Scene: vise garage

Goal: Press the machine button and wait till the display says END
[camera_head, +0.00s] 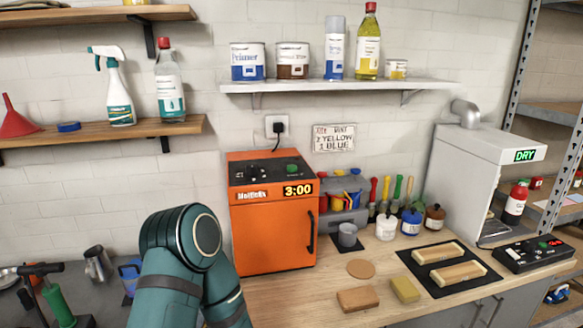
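An orange machine (275,225) stands on the wooden workbench against the wall. Its display (298,190) reads 3:00. A green button (292,168) and several small controls sit on its black top panel; its front door looks closed. To the right, a grey machine (465,165) has a display (525,155) reading DRY in green. A black control box (533,253) with several buttons and a small red readout lies in front of it. Neither gripper is in view.
A black mat (447,287) with two wooden-looking blocks lies front right, beside a brown block (357,299) and a yellow block (405,290). A grey cup (347,235) and paint jars (386,227) stand behind. A shelf (335,85) with cans hangs above.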

